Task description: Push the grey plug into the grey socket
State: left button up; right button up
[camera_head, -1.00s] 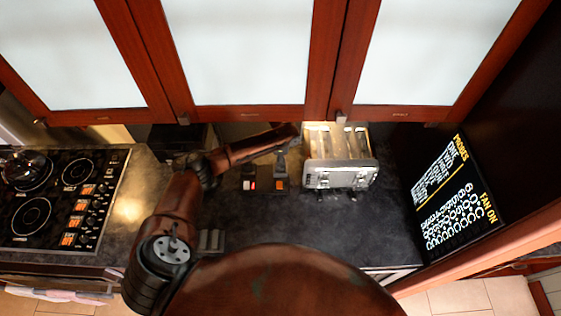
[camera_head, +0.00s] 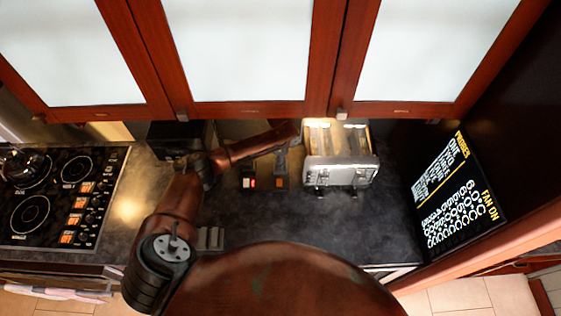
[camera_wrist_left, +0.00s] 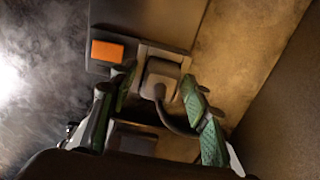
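The grey plug (camera_wrist_left: 162,76), with a dark cable, shows in the left wrist view in front of a grey socket (camera_wrist_left: 147,52). I cannot tell how deep it sits. My left gripper (camera_wrist_left: 158,84) has a green-padded finger on each side of the plug, with the tips close to its sides. The fingers stand apart, and whether they touch the plug is unclear. In the head view my left gripper (camera_head: 281,155) is small and dark over the back of the counter, left of the toaster. My right gripper is not in view.
A dark board with an orange block (camera_wrist_left: 108,50) lies beside the socket. A toaster (camera_head: 340,174) stands close to the right of my left gripper. Cabinets (camera_head: 240,112) hang above. A stove (camera_head: 60,195) is at the left. The front counter (camera_head: 320,230) is clear.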

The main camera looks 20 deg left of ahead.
pick_arm(q)
jog(key=shift+o, duration=0.5)
notch_tip(320, 180, up, 8)
jog(key=shift+f, duration=0.25)
jog(key=shift+d+f, duration=0.1)
jog(key=shift+d, duration=0.05)
dwell(0.3)
